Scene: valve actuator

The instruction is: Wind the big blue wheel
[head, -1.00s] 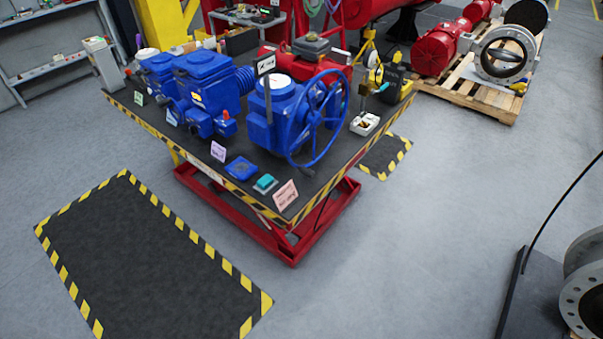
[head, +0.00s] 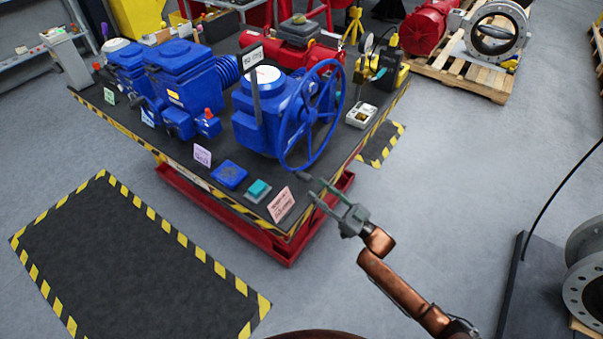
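The big blue wheel (head: 283,133) is a spoked handwheel standing upright on the right side of a blue valve actuator (head: 258,112) on the table. My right gripper (head: 308,186) comes in from the lower right. Its two fingers are spread apart with nothing between them. It is below and slightly right of the wheel in the picture, near the table's front right corner, and appears apart from the rim. My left gripper is not in view.
The black-topped table (head: 328,172) on a red lift base carries other blue and red actuators, a blue pad (head: 229,174), a teal-topped block (head: 258,189) and a pink sign (head: 281,204). A flanged pipe piece (head: 588,270) stands at right.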

